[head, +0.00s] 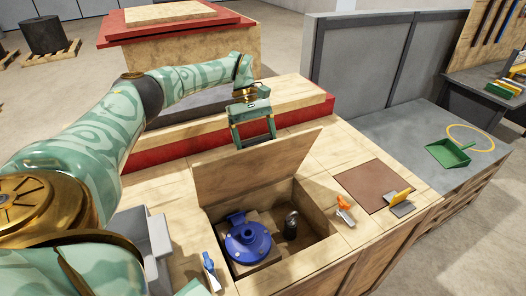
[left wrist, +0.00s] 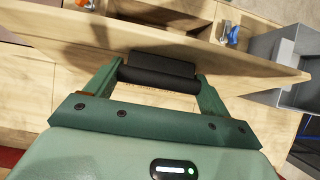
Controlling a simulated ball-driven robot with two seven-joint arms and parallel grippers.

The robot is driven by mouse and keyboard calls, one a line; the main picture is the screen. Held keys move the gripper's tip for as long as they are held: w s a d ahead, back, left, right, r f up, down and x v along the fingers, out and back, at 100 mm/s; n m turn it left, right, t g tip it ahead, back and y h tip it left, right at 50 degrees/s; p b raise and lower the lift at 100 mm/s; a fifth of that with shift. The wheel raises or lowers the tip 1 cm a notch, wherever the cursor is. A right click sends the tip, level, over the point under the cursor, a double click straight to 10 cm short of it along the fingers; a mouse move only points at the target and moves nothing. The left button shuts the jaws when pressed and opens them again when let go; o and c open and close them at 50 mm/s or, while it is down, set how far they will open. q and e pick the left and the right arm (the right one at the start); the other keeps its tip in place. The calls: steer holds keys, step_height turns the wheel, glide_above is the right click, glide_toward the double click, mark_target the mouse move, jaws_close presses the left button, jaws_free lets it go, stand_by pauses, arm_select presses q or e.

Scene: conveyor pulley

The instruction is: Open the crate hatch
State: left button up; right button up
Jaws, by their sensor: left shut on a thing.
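The crate hatch (head: 258,168) is a wooden lid, raised and tilted up at the back of the crate opening. Its board also shows in the left wrist view (left wrist: 75,42). My left gripper (head: 254,142) is at the lid's upper edge and shut on it. In the left wrist view, a dark bar sits between the green fingers (left wrist: 157,78), against the lid; I cannot tell whether it is a handle. Inside the open crate (head: 318,215) are a blue flanged part (head: 248,243) and a small dark object (head: 291,224). My right gripper is not in view.
An orange-handled tool (head: 345,210), a brown mat (head: 374,187) and a yellow-and-grey item (head: 401,201) lie right of the opening. A grey bin (head: 158,235) and a blue-handled tool (head: 209,264) are to its left. A red-edged wooden ledge (head: 180,143) runs behind.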

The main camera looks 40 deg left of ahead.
arm_select(q)
steer(key=shift+w+a, duration=0.25)
steer(key=shift+a, duration=0.55)
steer(key=shift+w+a, duration=0.25)
steer(key=shift+a, duration=0.5)
